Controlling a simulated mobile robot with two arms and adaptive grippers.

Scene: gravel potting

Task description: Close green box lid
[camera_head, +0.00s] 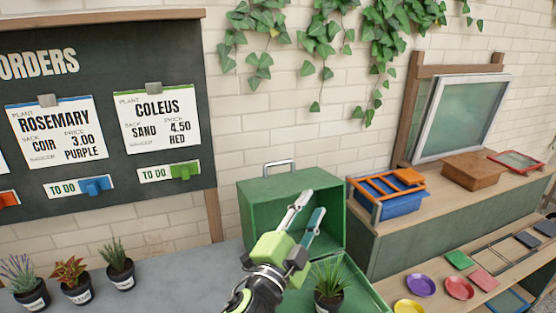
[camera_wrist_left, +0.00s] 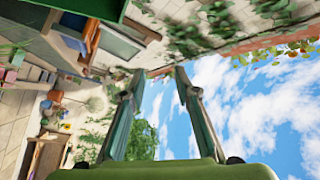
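The green box stands open on the grey bench. Its upright half, which looks like the raised lid (camera_head: 262,207), has a metal handle on top and shows its hollow inside. The lower part (camera_head: 362,281) lies in front, with a spiky green plant (camera_head: 328,280) in a dark pot standing in it or at its edge. My left gripper (camera_head: 311,204) is in front of the raised half, fingers pointing up. I cannot tell whether it touches. In the left wrist view the fingers (camera_wrist_left: 155,85) are apart with only background between them. My right gripper is not in view.
Three potted plants (camera_head: 76,282) stand at the left of the bench. A blue crate with an orange rack (camera_head: 388,195) sits on the shelf to the right. Coloured saucers (camera_head: 459,288) lie on the lower shelf. The order board (camera_head: 105,110) hangs behind.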

